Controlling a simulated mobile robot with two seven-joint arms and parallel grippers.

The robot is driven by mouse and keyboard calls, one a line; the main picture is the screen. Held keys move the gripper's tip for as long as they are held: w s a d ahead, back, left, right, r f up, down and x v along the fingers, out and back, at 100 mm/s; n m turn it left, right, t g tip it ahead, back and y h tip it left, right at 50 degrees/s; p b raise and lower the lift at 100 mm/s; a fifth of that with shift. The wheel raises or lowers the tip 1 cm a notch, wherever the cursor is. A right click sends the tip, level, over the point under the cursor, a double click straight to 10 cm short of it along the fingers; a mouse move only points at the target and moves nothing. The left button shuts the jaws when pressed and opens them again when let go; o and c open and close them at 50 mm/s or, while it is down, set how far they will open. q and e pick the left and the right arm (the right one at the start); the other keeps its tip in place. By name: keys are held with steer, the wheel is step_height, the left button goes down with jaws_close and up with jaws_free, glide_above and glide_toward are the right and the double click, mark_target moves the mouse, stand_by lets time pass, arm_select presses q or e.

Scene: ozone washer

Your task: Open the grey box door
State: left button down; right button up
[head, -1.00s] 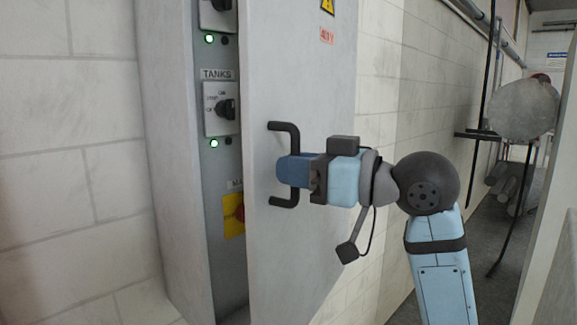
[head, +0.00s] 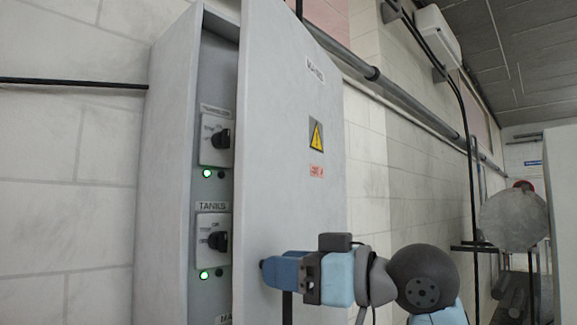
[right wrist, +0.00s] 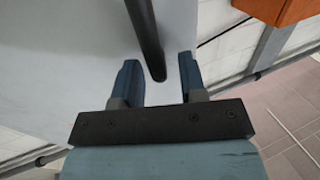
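The grey box door (head: 290,150) stands partly open, showing the box (head: 165,180) interior with switches and green lights. A dark handle (head: 287,308) is on the door's front; its upper part is hidden behind my right gripper (head: 268,272). In the right wrist view, my right gripper (right wrist: 160,82) is open. The dark handle bar (right wrist: 148,38) reaches between its two blue fingers, with gaps visible on both sides. The door surface (right wrist: 60,60) lies beyond. My left gripper is not in view.
A pale block wall (head: 65,160) stands behind the box. Pipes (head: 400,95) run along the wall to the right. A round grey object (head: 513,218) is at far right. An orange object (right wrist: 280,8) shows at the top of the right wrist view.

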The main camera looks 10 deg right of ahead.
mark_target(262, 159)
step_height(262, 159, up, 15)
steer(key=shift+f+b, duration=0.15)
steer(key=shift+b, duration=0.4)
